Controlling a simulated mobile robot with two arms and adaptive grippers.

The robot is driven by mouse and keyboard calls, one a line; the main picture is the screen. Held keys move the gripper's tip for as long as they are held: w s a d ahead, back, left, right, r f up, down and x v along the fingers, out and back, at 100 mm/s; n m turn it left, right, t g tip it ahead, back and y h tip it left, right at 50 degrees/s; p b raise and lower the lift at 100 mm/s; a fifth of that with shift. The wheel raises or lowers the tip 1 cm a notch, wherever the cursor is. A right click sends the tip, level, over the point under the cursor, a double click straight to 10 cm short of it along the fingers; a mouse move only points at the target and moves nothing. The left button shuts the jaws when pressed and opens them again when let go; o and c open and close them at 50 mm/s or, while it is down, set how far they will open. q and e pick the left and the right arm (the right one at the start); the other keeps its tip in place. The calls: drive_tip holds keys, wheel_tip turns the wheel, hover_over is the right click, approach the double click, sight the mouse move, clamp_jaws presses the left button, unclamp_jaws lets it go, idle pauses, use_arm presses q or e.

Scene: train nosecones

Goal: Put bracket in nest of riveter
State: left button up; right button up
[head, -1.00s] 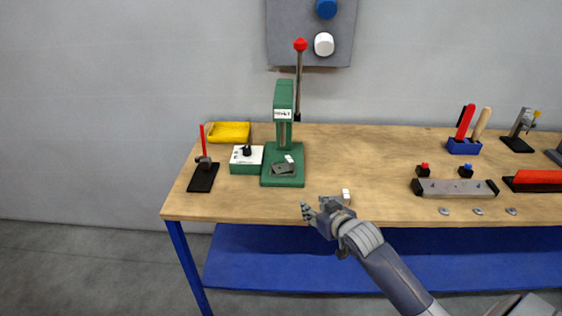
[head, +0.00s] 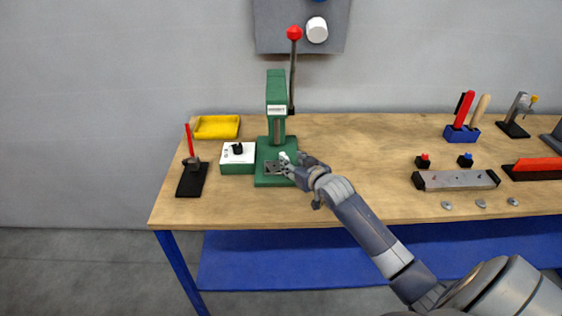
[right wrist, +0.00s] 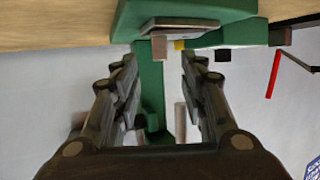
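The green riveter (head: 277,95), with a red-knobbed lever, stands on the left part of the bench. A flat dark grey plate (head: 273,168) lies on its base, with a small white piece (head: 284,157) beside it. I cannot tell whether this plate is the bracket, the nest or both. My right gripper (head: 291,165) is at the right edge of the base, close to the plate. In the right wrist view its fingers (right wrist: 157,85) are spread with nothing gripped between them. The plate (right wrist: 180,24) appears there beyond the fingertips. My left gripper is out of view.
A green-and-white box (head: 238,157) with a black knob stands just left of the riveter. A yellow tray (head: 217,127) and a black stand (head: 191,180) are farther left. A grey bar fixture (head: 456,180) is at right. The bench middle is largely clear.

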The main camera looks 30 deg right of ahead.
sight(285, 156)
drive_tip(key=shift+w+f, duration=0.15)
drive_tip(key=shift+w, duration=0.3)
drive_tip(key=p+x, duration=0.1)
drive_tip(key=x, duration=0.2)
drive_tip(key=shift+w+d, duration=0.1)
drive_tip(key=shift+w, duration=0.2)
drive_tip(key=shift+w+f, duration=0.3)
drive_tip(key=shift+w, duration=0.2)
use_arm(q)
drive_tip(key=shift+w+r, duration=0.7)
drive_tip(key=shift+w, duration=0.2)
use_arm(e)
clamp_jaws()
